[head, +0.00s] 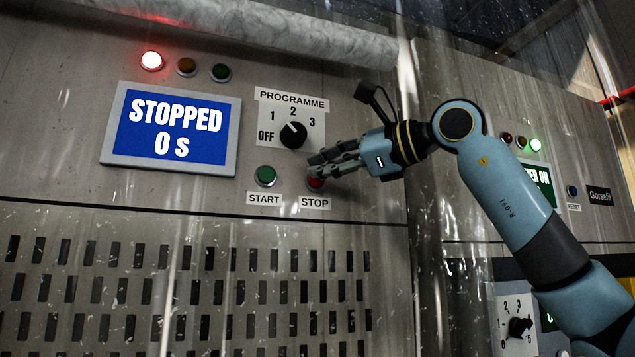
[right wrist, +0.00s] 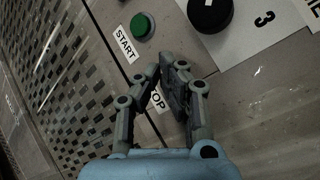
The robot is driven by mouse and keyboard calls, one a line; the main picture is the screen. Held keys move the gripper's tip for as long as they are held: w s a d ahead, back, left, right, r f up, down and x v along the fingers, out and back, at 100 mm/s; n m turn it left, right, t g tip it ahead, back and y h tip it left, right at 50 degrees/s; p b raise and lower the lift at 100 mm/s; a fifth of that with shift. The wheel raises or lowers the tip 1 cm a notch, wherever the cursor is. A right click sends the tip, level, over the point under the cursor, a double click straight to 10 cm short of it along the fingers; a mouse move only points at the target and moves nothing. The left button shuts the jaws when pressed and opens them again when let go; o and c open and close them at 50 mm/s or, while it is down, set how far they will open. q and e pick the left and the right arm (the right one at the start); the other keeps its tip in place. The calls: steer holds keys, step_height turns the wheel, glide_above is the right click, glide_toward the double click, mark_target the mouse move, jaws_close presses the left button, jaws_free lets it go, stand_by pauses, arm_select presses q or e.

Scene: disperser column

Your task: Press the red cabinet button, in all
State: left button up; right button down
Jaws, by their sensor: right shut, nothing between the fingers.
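The red STOP button (head: 315,184) sits on the cabinet face, above the STOP label (head: 316,203). In the right wrist view the shut fingers (right wrist: 168,66) hide the red button and part of the STOP label (right wrist: 156,98). The display (head: 171,130) reads "STOPPED 0 s". The red lamp (head: 152,61) above it is lit. My left gripper is not in view.
The green START button (head: 265,176) is just left of the fingers. Amber (head: 186,67) and green (head: 221,72) lamps look unlit. A second panel (head: 539,184) with a lit green lamp is at right, behind my arm.

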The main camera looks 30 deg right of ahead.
steer(key=s+b, duration=0.1)
steer(key=s, duration=0.1)
steer(key=s+a+b, duration=0.1)
steer(key=s, duration=0.1)
steer(key=shift+s+a, duration=0.1)
steer(key=shift+s, duration=0.3)
stand_by(0.8)
